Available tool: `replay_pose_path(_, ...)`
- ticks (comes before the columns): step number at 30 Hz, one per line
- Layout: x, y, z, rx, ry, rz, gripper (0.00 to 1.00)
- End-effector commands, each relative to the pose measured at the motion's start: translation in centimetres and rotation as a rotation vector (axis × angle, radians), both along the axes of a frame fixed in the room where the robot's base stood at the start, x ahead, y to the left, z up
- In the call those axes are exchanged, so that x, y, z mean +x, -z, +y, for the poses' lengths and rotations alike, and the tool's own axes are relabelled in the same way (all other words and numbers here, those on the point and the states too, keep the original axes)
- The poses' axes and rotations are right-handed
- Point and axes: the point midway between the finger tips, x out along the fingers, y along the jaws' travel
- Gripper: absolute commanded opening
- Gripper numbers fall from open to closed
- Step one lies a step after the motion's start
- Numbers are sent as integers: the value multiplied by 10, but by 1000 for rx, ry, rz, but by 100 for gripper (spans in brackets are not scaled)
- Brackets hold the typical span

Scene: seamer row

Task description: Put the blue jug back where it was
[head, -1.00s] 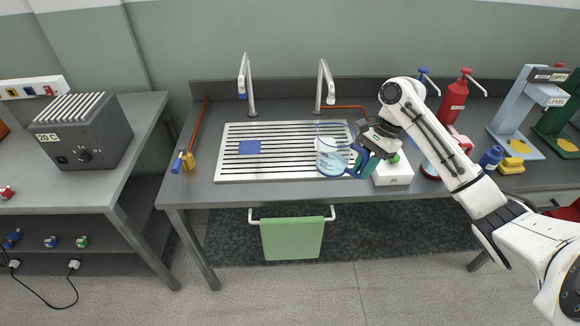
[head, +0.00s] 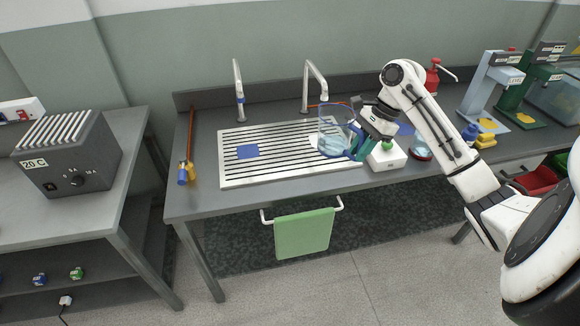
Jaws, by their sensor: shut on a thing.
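The blue jug (head: 333,138) is clear with a blue rim and handle. It is held over the right end of the slatted white draining rack (head: 232,172); whether it touches the rack is hard to tell. My gripper (head: 359,147) is shut on the jug's handle side, coming from the right. The jug looks roughly upright or slightly tilted. Another blue patch (head: 406,129) lies on the bench behind my gripper, partly hidden by my arm.
A white box with a green button (head: 388,158) stands right of the jug, close to my gripper. A red-rimmed clear dish (head: 421,151) is beyond it. Two taps (head: 239,92) (head: 308,88) rise behind the rack. A green towel (head: 304,233) hangs in front.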

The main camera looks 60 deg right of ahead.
Motion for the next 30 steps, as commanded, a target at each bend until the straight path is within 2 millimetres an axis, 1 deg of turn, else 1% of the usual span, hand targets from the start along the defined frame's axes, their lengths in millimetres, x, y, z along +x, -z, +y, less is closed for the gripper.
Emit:
replay_pose_path(5, 34, 13, -3, -2, -4, 4, 0)
replay_pose_path(12, 87, 37, -8, -4, -3, 4, 0)
replay_pose_path(15, 102, 57, -9, -2, -2, 4, 0)
replay_pose_path(18, 115, 73, -10, -2, -2, 4, 0)
replay_pose_path(21, 124, 84, -11, -2, -3, 3, 0)
replay_pose_path(26, 131, 93, -11, -2, -2, 1, 0)
replay_pose_path(28, 136, 99, -12, -2, -2, 2, 0)
replay_pose_path(30, 135, 111, -11, 0, -1, 2, 0)
